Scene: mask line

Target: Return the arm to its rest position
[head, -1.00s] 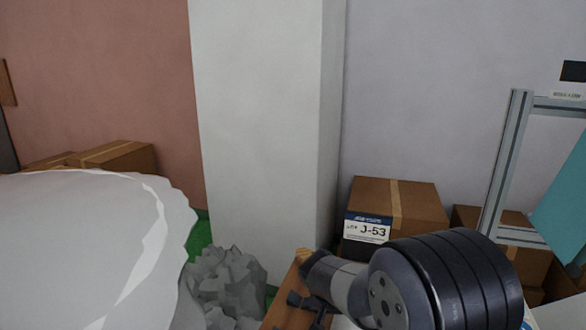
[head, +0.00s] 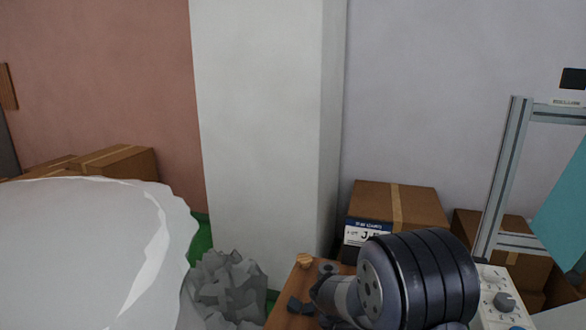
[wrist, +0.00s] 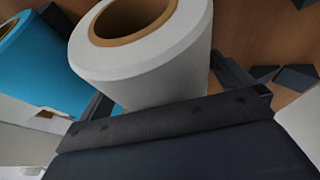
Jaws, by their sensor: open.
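My arm's dark ribbed joint (head: 425,280) fills the lower right of the head view, low over a wooden surface (head: 285,312). My gripper (wrist: 165,90) shows in the wrist view with its dark fingers spread apart, so it is open. A white roll (wrist: 150,70) with a brown core lies beyond the gripper's dark body, in line with the gap between the fingers. I cannot tell whether they touch it. In the head view my gripper is mostly hidden behind the arm.
A blue roll (wrist: 40,65) stands left of the white one. A knobbed panel (head: 500,295) is right of the arm. Grey crumpled material (head: 228,285) and a large white rounded shape (head: 80,250) lie left. A carton (head: 400,203) stands behind; a pale pillar (head: 260,130) rises mid-view.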

